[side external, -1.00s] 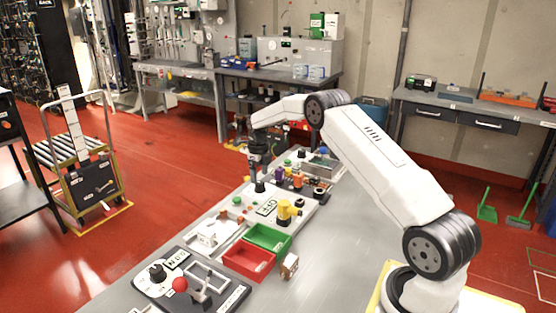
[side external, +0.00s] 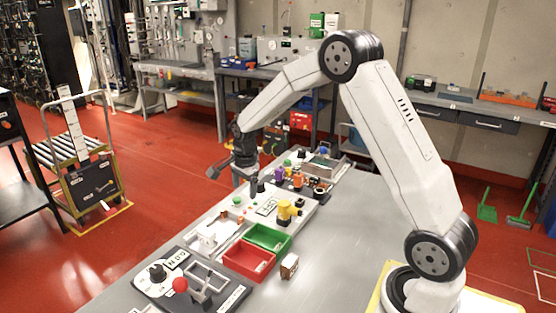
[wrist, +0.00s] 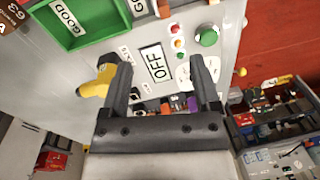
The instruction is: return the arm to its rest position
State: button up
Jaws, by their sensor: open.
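My arm shows in the side external view, raised in a high bend over the grey workbench (side external: 345,225). My gripper (side external: 222,168) hangs in the air beyond the bench's left edge, near a panel with an OFF label (side external: 267,207). In the wrist view my gripper's two dark fingers (wrist: 160,78) stand apart with nothing between them. Behind them are the OFF label, a green button (wrist: 206,36) and a yellow part (wrist: 100,80). My gripper touches none of these that I can see.
A red bin (side external: 248,258) and a green bin (side external: 268,237) stand on the bench. Several small coloured parts crowd the far end. The bench's right side is clear.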

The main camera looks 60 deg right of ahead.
jog(key=s+a+n, duration=0.6)
jog(key=s+n, duration=0.3)
jog(key=s, duration=0.1)
jog(key=s+a+n+t, duration=0.1)
jog(key=s+a+n, duration=0.6)
jog(key=s+n, duration=0.3)
jog(key=shift+r+n, duration=0.15)
jog(key=shift+n, duration=0.15)
